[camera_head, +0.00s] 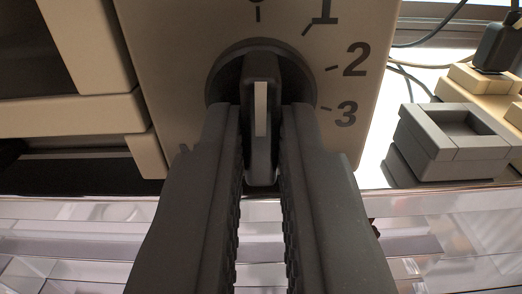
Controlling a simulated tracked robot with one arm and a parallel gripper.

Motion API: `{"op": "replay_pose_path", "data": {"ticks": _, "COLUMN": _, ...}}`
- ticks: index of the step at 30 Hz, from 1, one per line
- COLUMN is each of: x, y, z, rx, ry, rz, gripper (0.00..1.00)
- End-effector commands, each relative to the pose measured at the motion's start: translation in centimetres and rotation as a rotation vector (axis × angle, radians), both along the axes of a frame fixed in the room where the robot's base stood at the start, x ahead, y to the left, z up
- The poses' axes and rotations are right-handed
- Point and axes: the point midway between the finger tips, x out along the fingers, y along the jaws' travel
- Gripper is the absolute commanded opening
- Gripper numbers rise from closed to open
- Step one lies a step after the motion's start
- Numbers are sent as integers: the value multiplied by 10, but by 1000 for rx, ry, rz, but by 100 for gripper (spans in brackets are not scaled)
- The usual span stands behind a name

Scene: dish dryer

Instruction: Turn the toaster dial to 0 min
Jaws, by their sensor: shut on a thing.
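The toaster dial (260,92) is a dark round knob with a raised bar grip and a pale marker line, on the toaster's beige front panel (175,45). Its bar stands near vertical, with the pale line towards the top mark. The printed numbers 1, 2 and 3 run down the right of the dial; the label at the top is cut off by the frame edge. My gripper (261,145) is in front of the dial, its two dark fingers on either side of the bar, shut on it. The fingers hide the dial's lower sides and part of the lettering at lower left.
A grey block-like holder (450,140) stands right of the toaster, with a beige block and dark plug (497,45) behind it. Cables run at the upper right. A clear, ridged surface (80,235) lies below the panel. The toaster's dark opening is at left.

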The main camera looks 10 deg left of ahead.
Motion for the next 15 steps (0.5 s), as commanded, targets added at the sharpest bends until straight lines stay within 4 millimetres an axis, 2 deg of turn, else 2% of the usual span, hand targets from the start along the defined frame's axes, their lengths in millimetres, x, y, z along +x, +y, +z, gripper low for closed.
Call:
{"op": "replay_pose_path", "data": {"ticks": 12, "x": 0, "y": -1, "z": 2, "rx": -50, "ry": -13, "rz": -1, "gripper": 0}}
{"op": "replay_pose_path", "data": {"ticks": 13, "x": 0, "y": -1, "z": 2, "rx": -50, "ry": -13, "rz": -1, "gripper": 13}}
{"op": "replay_pose_path", "data": {"ticks": 15, "x": 0, "y": -1, "z": 1, "rx": -49, "ry": -13, "rz": -1, "gripper": 32}}
